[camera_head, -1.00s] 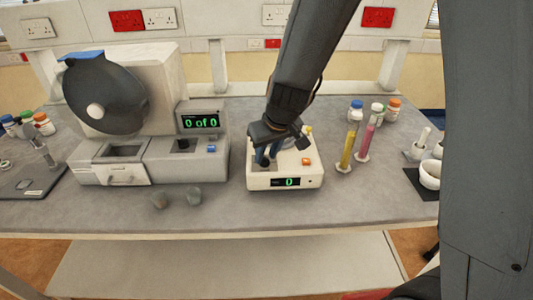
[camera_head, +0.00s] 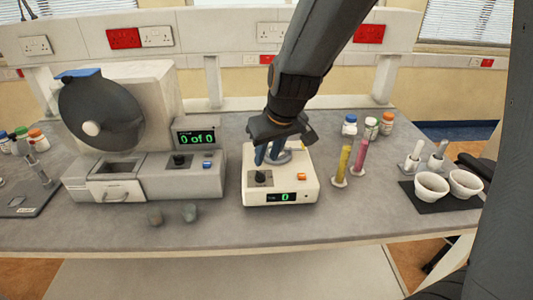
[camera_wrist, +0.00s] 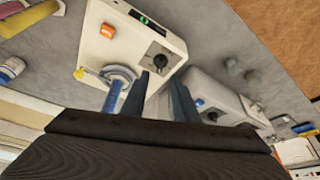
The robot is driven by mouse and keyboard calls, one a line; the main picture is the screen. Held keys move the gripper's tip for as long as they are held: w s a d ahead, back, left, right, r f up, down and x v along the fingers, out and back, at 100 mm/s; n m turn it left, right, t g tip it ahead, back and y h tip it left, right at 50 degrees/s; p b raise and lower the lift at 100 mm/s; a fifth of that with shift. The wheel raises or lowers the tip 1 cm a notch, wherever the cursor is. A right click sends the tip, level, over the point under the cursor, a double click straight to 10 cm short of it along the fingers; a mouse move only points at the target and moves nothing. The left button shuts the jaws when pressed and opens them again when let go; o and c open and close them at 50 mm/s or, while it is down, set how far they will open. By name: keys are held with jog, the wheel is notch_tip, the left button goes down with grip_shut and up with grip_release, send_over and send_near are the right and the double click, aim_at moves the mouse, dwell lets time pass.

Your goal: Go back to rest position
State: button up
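My arm reaches down from the top of the head view to my gripper (camera_head: 267,154). Its two blue-grey fingers point down over the back part of a small cream instrument (camera_head: 253,199) with a green 0 display. In the wrist view, my gripper (camera_wrist: 158,85) has its fingers apart with nothing visible between them. The cream instrument (camera_wrist: 100,45) lies beyond the fingertips, with its round grey platform (camera_wrist: 122,72) beside the left finger. I cannot tell whether a finger touches it.
A larger grey machine (camera_head: 140,180) with a "0 of 0" display stands left. Yellow (camera_head: 342,163) and pink (camera_head: 360,155) cylinders, several bottles (camera_head: 371,127) and two white mortars (camera_head: 431,188) stand right. Two small round items (camera_head: 190,212) lie near the front edge.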

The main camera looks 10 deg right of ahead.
jog(key=s+d+f+m+g+b, duration=0.1)
jog(key=s+d+f+b, duration=0.1)
jog(key=s+d+f, duration=0.1)
jog(key=s+d+f+m+h+b, duration=0.1)
jog(key=s+d+f+m+b, duration=0.1)
jog(key=s+d+f+b, duration=0.1)
jog(key=s+d+f+m+g+b, duration=0.1)
jog(key=s+d+f+b, duration=0.1)
jog(key=s+d+f, duration=0.3)
jog(key=shift+d+g+h+b, duration=0.3)
jog(key=shift+d+h+b, duration=0.1)
jog(key=shift+d, duration=0.6)
jog(key=shift+s+d+f+m, duration=0.15)
jog(key=shift+s+d+m, duration=0.05)
jog(key=shift+s+m, duration=0.1)
